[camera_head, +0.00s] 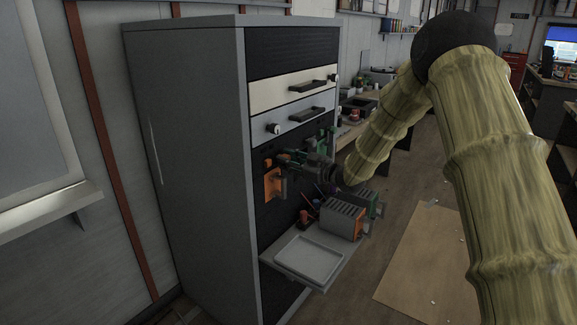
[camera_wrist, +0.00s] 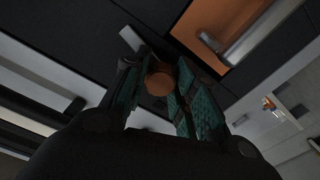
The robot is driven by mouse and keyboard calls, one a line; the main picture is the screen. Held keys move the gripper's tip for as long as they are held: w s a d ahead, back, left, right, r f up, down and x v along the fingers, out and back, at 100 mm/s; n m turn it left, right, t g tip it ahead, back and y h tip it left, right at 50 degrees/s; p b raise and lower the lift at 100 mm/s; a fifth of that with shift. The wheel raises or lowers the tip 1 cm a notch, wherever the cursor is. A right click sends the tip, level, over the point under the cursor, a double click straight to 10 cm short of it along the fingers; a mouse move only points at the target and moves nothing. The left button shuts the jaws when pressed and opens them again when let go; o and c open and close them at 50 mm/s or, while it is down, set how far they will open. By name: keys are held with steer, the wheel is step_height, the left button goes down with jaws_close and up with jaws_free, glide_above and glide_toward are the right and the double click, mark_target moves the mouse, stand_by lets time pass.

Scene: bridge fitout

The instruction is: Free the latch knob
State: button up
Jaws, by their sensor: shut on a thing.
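The round brown-orange latch knob (camera_wrist: 159,79) sits between the teal finger pads of my gripper (camera_wrist: 158,92) in the wrist view. My gripper is shut on it, in front of a black panel. In the head view my gripper (camera_head: 284,158) reaches from the right to the cabinet's black front, just above an orange plate (camera_head: 272,184). The knob is small there and mostly hidden by the fingers. The orange plate (camera_wrist: 222,28) with a grey bar handle is at the top right of the wrist view, apart from the fingers.
The tall grey cabinet (camera_head: 190,130) has a cream drawer (camera_head: 270,90) and a grey drawer (camera_head: 270,127) above my gripper. Below, a shelf holds a grey tray (camera_head: 290,262) and a ribbed grey block (camera_head: 342,217). The floor at right is open around a tan sheet (camera_head: 425,265).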

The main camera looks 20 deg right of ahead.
steer(key=shift+f+n+b, duration=0.1)
steer(key=shift+n+b, duration=0.65)
steer(key=shift+n, duration=0.55)
steer(key=o, duration=1.1)
steer(key=shift+c, duration=0.2)
steer(key=shift+n, duration=0.3)
steer(key=v, duration=1.2)
steer(key=shift+d, duration=0.2)
